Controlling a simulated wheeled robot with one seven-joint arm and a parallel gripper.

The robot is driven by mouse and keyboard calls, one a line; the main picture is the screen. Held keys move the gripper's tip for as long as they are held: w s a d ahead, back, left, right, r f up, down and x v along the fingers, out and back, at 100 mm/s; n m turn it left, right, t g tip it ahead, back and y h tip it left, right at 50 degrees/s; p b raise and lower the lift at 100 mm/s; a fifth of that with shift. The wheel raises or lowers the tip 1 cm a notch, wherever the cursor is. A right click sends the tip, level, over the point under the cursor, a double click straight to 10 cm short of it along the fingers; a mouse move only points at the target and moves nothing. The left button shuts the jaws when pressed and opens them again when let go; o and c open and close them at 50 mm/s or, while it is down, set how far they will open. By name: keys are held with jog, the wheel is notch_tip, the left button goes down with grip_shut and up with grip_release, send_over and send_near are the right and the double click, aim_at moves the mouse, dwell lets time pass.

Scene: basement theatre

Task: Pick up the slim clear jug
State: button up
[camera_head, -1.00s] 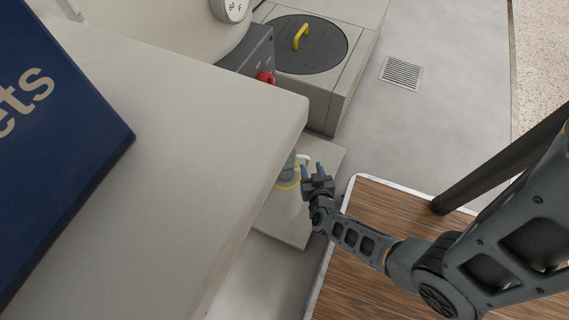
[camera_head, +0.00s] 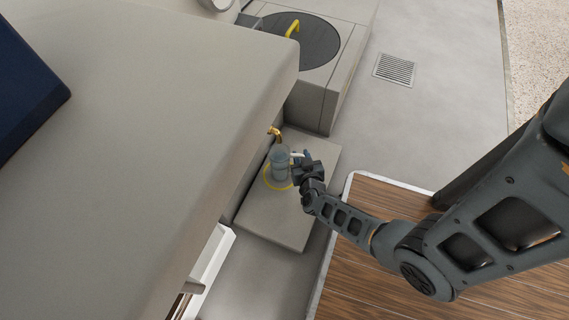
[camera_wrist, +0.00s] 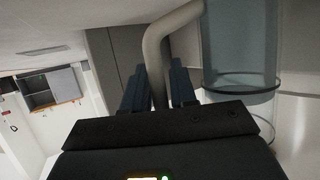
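The slim clear jug (camera_head: 280,160) is a bluish see-through cylinder with a pale handle on its right side. It stands upright in the head view, with a yellow ring around its base. In the wrist view the jug (camera_wrist: 240,45) fills the upper right, and its curved handle (camera_wrist: 157,55) comes down between my fingers. My gripper (camera_head: 301,160) is at the handle side of the jug. Both fingers of my gripper (camera_wrist: 158,88) lie close beside the handle, one on each side. I cannot tell whether they press on it.
The jug stands on a low grey slab (camera_head: 270,220) beside a large grey block (camera_head: 150,130). A gold tap (camera_head: 274,132) is just behind the jug. A box with a round dark lid (camera_head: 310,45) stands beyond. A wooden floor panel (camera_head: 390,210) lies to the right.

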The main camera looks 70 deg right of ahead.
grip_shut()
jog(key=shift+r, duration=0.25)
dwell(0.5)
